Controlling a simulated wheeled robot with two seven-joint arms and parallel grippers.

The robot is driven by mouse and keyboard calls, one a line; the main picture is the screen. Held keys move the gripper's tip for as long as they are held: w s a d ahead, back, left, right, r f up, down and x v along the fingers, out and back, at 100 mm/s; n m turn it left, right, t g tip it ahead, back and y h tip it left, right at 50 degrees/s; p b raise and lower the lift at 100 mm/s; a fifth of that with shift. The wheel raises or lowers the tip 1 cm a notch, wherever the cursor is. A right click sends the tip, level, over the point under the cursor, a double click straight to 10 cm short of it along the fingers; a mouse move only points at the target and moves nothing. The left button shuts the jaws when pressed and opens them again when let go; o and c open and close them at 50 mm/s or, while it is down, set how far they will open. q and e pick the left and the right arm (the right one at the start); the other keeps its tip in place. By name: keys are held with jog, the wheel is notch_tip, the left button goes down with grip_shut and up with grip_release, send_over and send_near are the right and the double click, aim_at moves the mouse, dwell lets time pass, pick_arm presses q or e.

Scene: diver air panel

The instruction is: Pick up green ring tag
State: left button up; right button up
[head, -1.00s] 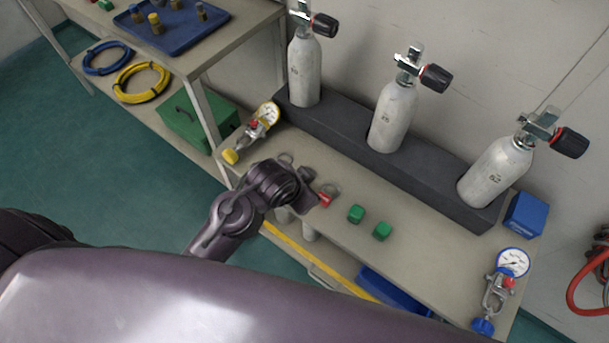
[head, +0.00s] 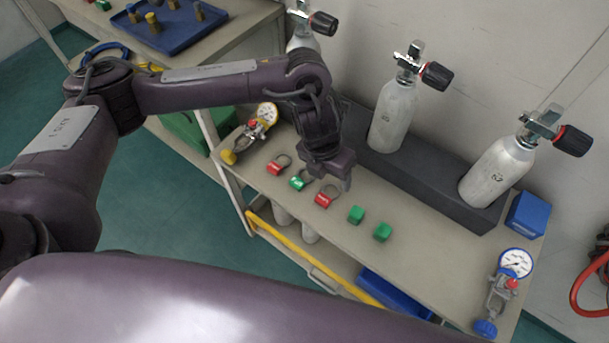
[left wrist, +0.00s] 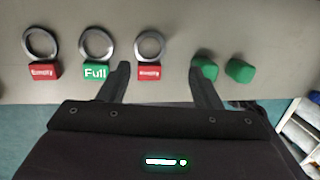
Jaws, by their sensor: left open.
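The green ring tag (head: 297,183), a green block with a metal ring, lies on the bench top between two red ring tags. In the left wrist view the green tag (left wrist: 96,72) reads "Full". The left red tag (left wrist: 43,71) and right red tag (left wrist: 149,72) appear to read "Empty". My left gripper (head: 336,180) is open and empty above the bench. In its wrist view its fingertips (left wrist: 164,72) straddle the right red tag's position, with the green tag just left of the left finger. My right gripper is not in view.
Two small green blocks (head: 369,223) sit right of the tags. Cylinders (head: 393,115) stand in a dark rack (head: 432,172) behind. A yellow-ended gauge (head: 267,115) and a blue-ended gauge (head: 515,264) lie at the bench's ends. A blue box (head: 527,214) sits at right.

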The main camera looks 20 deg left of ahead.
aim_at(300, 178)
pick_arm(q)
jog(key=a, duration=0.2)
jog(key=w+a+r+y, duration=0.1)
jog(key=a, duration=0.2)
jog(key=a+y, duration=0.1)
jog(key=a, duration=0.1)
jog(key=shift+w+a+r+m+g, duration=0.2)
jog(key=shift+a+m+g, duration=0.1)
jog(key=shift+m, duration=0.1)
jog(key=shift+a+f, duration=0.15)
jog(key=shift+f, duration=0.2)
notch_tip(300, 178, down, 6)
jog(key=shift+r+b, duration=0.15)
jog(key=shift+b, duration=1)
jog(key=shift+w+f, duration=0.1)
jog(key=shift+f, duration=0.45)
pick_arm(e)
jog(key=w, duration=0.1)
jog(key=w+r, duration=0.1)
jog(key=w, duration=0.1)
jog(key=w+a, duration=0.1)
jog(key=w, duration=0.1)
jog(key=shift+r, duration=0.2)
pick_arm(q)
jog(key=shift+c, duration=0.5)
jog(key=c, duration=1)
